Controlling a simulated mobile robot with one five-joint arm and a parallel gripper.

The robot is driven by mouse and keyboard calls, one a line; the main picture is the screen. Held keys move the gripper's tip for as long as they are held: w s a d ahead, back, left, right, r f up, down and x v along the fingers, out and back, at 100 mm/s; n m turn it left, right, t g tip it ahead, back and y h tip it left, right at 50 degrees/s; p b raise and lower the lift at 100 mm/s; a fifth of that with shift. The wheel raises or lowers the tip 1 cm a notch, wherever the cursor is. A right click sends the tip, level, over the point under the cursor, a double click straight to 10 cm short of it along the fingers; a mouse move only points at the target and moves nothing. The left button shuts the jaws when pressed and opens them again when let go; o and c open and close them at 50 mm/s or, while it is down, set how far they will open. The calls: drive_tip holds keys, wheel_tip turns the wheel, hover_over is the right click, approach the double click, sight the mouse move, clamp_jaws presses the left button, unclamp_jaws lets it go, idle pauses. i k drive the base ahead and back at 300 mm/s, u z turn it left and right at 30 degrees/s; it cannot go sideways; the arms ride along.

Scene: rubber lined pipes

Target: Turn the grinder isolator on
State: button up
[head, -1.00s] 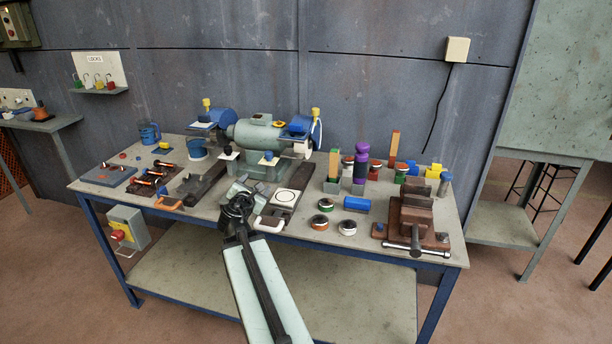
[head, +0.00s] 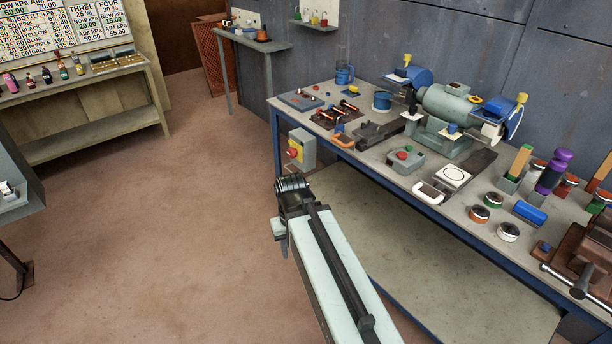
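The isolator (head: 302,147) is a grey box with a red rotary knob on a yellow plate (head: 294,152). It is mounted at the left end of the workbench, below the top. The knob's exact setting is too small to tell. The bench grinder (head: 450,107), grey-green with blue guards, stands on the bench top. My gripper (head: 281,232) is at the end of my arm, in front of the bench's left end and lower in the picture than the isolator. It appears apart from the box. Its fingers are mostly hidden by the wrist, so their opening cannot be told.
The workbench top (head: 345,98) holds a grey box with red and green buttons (head: 405,159), round tins and a vise (head: 585,258). Its blue front edge lies right of my arm. Open floor (head: 170,220) spreads left. A shelf with bottles (head: 85,115) stands far left.

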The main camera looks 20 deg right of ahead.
sight(292, 152)
drive_tip(key=u, duration=0.6)
drive_tip(key=i, duration=1)
drive_tip(key=u, duration=1.15)
